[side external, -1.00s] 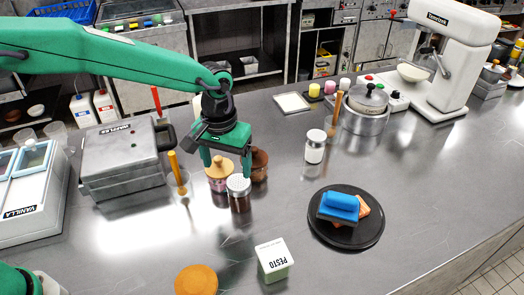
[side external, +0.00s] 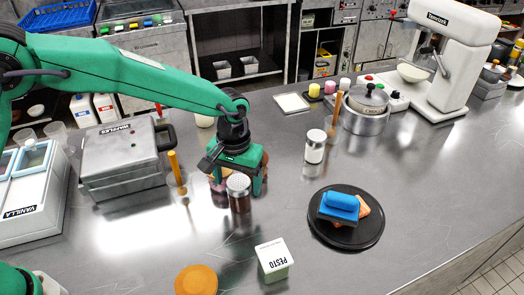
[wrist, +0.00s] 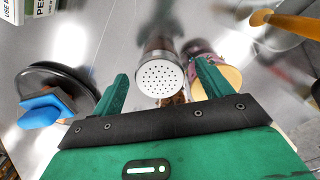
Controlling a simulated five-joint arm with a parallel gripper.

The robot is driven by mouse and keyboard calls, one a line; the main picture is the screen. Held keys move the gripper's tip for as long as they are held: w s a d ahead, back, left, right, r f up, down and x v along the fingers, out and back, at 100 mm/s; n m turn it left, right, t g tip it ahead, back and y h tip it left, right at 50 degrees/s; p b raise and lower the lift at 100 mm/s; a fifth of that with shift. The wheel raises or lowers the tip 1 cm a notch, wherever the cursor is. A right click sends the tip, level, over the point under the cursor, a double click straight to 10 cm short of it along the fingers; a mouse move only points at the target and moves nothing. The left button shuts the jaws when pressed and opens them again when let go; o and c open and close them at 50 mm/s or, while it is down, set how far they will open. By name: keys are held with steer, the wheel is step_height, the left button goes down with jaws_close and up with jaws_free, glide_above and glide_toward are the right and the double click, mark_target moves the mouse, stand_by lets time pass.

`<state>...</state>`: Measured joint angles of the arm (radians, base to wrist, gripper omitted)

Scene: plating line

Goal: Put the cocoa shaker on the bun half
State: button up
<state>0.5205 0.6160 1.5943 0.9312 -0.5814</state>
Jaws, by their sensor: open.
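The cocoa shaker (side external: 239,197), dark brown with a perforated metal lid, stands upright on the steel counter. In the wrist view its lid (wrist: 159,77) shows between my finger tips. My gripper (side external: 238,183) is open and low, just behind the shaker in the side view; whether a finger touches it I cannot tell. The bun half (side external: 196,281), a round orange-brown disc, lies flat on the counter at the front, left of the pesto box.
A wooden-lidded jar (wrist: 222,78) is close by my right finger in the wrist view. The counter between shaker and bun is clear.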

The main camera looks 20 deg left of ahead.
steer(key=shift+w+f, duration=0.15)
steer(key=shift+f, duration=2.45)
steer(key=c, duration=1.2)
steer(key=shift+c, duration=0.2)
steer(key=shift+r, duration=0.1)
steer(key=shift+r, duration=0.65)
steer(key=r, duration=0.3)
steer(key=shift+s+d+r, duration=0.1)
steer(key=shift+s+d, duration=0.15)
steer(key=shift+s, duration=0.05)
steer(key=s+d+r, duration=0.5)
steer(key=s+r, duration=0.1)
steer(key=s, duration=0.3)
steer(key=shift+s+d+r, duration=0.15)
steer(key=shift+s+r, duration=0.05)
steer(key=shift+s, duration=0.05)
